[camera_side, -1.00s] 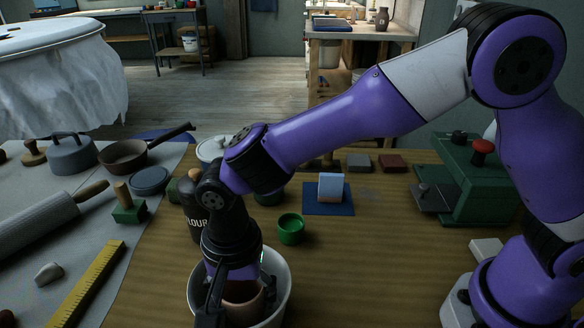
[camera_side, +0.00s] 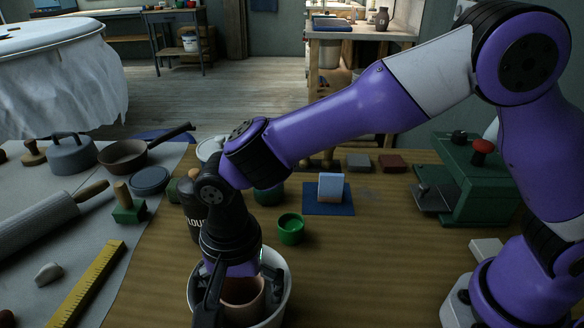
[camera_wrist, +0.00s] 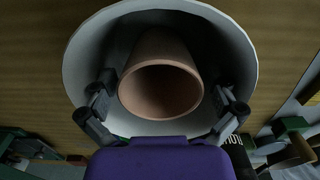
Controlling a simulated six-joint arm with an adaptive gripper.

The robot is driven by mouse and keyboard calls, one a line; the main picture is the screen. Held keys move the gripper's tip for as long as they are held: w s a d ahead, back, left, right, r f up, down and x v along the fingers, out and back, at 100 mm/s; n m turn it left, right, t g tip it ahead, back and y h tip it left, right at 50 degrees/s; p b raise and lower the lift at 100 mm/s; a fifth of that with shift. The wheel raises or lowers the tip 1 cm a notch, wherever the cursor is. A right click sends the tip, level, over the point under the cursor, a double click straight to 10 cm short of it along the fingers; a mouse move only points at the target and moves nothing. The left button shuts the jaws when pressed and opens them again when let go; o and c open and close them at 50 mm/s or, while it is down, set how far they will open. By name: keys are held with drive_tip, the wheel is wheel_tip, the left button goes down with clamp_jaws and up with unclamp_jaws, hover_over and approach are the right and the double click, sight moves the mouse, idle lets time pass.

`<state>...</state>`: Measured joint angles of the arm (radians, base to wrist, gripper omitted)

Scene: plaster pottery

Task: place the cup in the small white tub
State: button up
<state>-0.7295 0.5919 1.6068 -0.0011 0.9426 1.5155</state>
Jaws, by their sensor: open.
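The cup (camera_side: 243,291) is terracotta-coloured and stands inside the small white tub (camera_side: 286,296) at the bottom of the side view. In the wrist view the cup (camera_wrist: 160,56) shows its open mouth, with the tub's wall (camera_wrist: 240,45) curving around it. My gripper (camera_wrist: 165,108) is open, with one finger on either side of the cup and a visible gap at each side. In the side view my gripper (camera_side: 236,293) reaches down into the tub's mouth. The cup's base and the tub's floor are hidden.
A green cup (camera_side: 291,229) stands just behind the tub. A dark flour jar (camera_side: 192,212) is close behind my wrist. A yellow ruler (camera_side: 88,284) lies left; the wood right of the tub is clear.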

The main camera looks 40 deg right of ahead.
wheel_tip(320, 180, up, 10)
drive_tip(key=d+r+n+t+y, duration=0.15)
drive_tip(key=d+r+n, duration=0.35)
drive_tip(key=d, duration=0.8)
drive_tip(key=s+d+f+n+t+h, duration=0.1)
drive_tip(key=s+d+n+t, duration=0.3)
drive_tip(key=s+d, duration=0.3)
drive_tip(key=d, duration=0.4)
drive_tip(key=shift+d, duration=0.2)
